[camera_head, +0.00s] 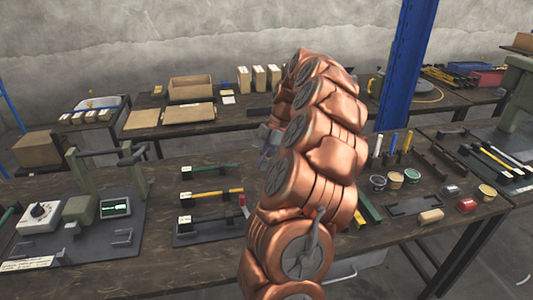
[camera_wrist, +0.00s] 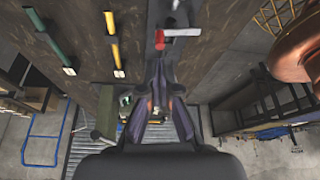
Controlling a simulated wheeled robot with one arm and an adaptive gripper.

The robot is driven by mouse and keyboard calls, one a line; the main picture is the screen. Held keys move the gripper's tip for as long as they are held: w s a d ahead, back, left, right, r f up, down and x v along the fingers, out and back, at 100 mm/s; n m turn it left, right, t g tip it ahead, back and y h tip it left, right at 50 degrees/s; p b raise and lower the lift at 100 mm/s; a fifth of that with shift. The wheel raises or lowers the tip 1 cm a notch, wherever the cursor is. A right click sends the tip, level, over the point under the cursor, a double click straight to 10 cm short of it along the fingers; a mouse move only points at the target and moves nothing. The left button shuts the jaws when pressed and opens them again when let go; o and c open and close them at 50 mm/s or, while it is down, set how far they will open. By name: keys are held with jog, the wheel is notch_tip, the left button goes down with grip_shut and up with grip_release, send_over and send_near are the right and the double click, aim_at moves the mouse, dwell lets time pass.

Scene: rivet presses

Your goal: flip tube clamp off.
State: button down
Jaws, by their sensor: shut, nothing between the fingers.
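The lever lies sideways, pointing right. In the head view, the small red lever (camera_head: 242,199) stands at the right end of the tube rows, beside my copper arm. My gripper (camera_wrist: 158,66) is shut and empty, its dark fingertips just below the clamp in the wrist view. I cannot tell whether they touch it.
A green tube (camera_head: 210,168) and a yellow tube (camera_head: 215,194) lie on the bench left of the clamp. Small pots (camera_head: 395,180) and a blue post (camera_head: 405,65) are right of my arm.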

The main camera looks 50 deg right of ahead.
jog(key=p, duration=0.3)
send_near(246, 209)
jog(key=f, duration=0.1)
jog(key=w+f, duration=0.1)
jog(key=f, duration=0.1)
jog(key=w+f, duration=0.1)
jog(key=f, duration=0.1)
jog(key=shift+w, duration=0.25)
